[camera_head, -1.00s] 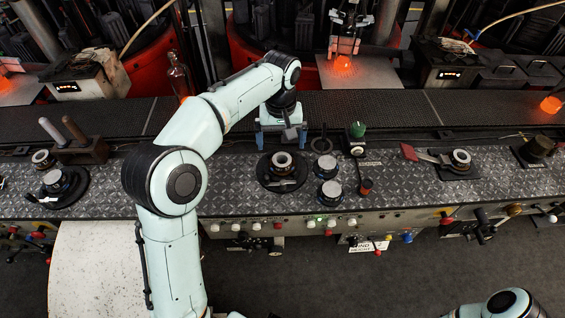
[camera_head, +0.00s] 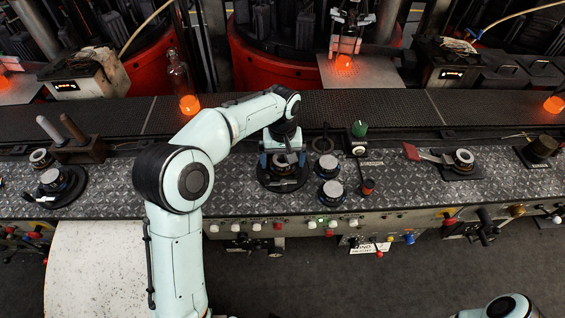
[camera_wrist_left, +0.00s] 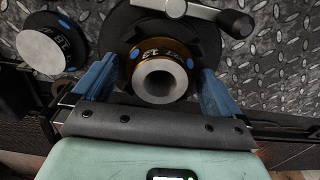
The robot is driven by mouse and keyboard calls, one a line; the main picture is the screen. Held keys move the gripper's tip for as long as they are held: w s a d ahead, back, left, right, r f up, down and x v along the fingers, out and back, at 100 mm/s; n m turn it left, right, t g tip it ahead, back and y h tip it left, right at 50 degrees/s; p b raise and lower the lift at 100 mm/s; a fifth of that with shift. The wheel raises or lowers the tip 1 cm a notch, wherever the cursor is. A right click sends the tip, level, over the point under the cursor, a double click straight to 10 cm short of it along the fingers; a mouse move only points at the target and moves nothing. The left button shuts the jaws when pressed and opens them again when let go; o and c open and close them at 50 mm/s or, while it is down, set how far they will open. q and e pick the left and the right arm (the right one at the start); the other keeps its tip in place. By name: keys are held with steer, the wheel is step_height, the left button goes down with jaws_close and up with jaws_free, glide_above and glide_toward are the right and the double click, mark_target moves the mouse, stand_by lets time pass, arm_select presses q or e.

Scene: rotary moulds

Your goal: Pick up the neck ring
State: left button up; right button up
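The neck ring, a grey metal ring with a bronze-coloured collar and blue dots, shows in the left wrist view (camera_wrist_left: 160,80). In the head view the neck ring (camera_head: 281,159) is partly hidden behind my left gripper (camera_head: 282,162). It stands on a round black base (camera_head: 264,183) with a handle. In the left wrist view my left gripper (camera_wrist_left: 158,72) is open, with one blue finger on each side of the ring and visible gaps between. My right gripper is out of view; only part of that arm shows at the bottom right.
Two pale round-topped pieces (camera_head: 328,164) (camera_head: 331,190) stand close to the right of the base. A green knob (camera_head: 359,129) and a red knob (camera_head: 367,187) are further right. Behind, a conveyor (camera_head: 370,105) carries a glowing bottle (camera_head: 183,85).

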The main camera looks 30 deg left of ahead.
mark_target(283, 163)
arm_select(q)
steer(key=c, duration=1)
steer(key=shift+r, duration=0.1)
steer(key=shift+r, duration=0.75)
step_height(283, 163, up, 18)
steer(key=p, duration=0.4)
steer(key=shift+r, duration=0.25)
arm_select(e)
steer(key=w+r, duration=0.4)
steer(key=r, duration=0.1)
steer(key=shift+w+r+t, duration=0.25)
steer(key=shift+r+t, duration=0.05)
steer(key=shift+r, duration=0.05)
arm_select(q)
steer(key=shift+f, duration=0.1)
